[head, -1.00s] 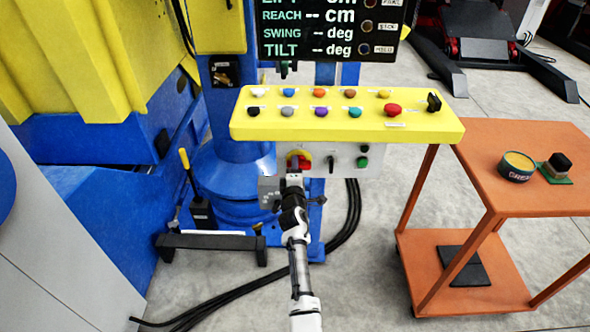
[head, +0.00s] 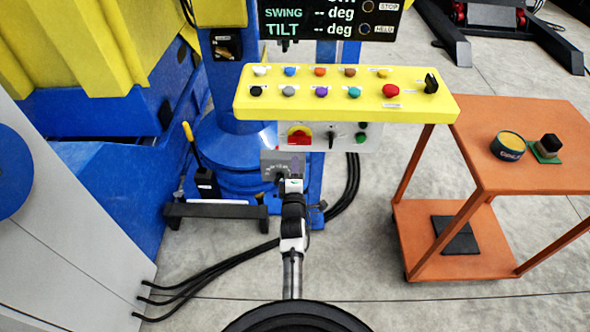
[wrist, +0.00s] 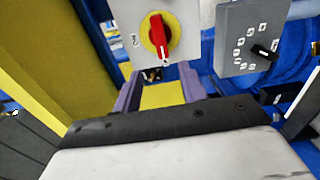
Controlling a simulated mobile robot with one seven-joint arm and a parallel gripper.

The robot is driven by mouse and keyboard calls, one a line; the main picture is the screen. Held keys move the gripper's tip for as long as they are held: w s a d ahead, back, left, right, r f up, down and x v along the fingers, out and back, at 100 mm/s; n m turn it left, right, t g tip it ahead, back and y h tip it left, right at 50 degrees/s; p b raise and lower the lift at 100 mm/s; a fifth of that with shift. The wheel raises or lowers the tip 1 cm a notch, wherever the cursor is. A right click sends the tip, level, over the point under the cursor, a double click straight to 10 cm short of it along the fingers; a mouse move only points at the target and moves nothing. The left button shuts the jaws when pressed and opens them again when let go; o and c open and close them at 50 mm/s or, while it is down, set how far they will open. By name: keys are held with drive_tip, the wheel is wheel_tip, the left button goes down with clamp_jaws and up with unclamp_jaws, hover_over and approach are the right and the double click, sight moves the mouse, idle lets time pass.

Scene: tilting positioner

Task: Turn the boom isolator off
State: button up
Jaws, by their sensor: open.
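A rotary isolator (head: 299,136) with a red handle on a yellow round plate sits on the light grey panel under the yellow console. In the wrist view the isolator (wrist: 158,35) shows at the top centre, its red handle near upright in the picture with a slight tilt. My gripper (head: 290,186) is below the panel in the head view, its fingers hard to make out there. In the wrist view my gripper (wrist: 160,88) has its two purple-grey fingers spread with a gap between them, below the isolator and apart from it. Nothing is visibly held.
A grey box with a black dial (wrist: 264,50) stands right of the isolator in the wrist view. The yellow console (head: 345,105) with several buttons overhangs the panel (head: 345,140). Black cables (head: 353,180) hang at its right. An orange cart (head: 530,130) stands at right.

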drive_tip(key=shift+s+f, duration=0.15)
drive_tip(key=shift+s, duration=0.95)
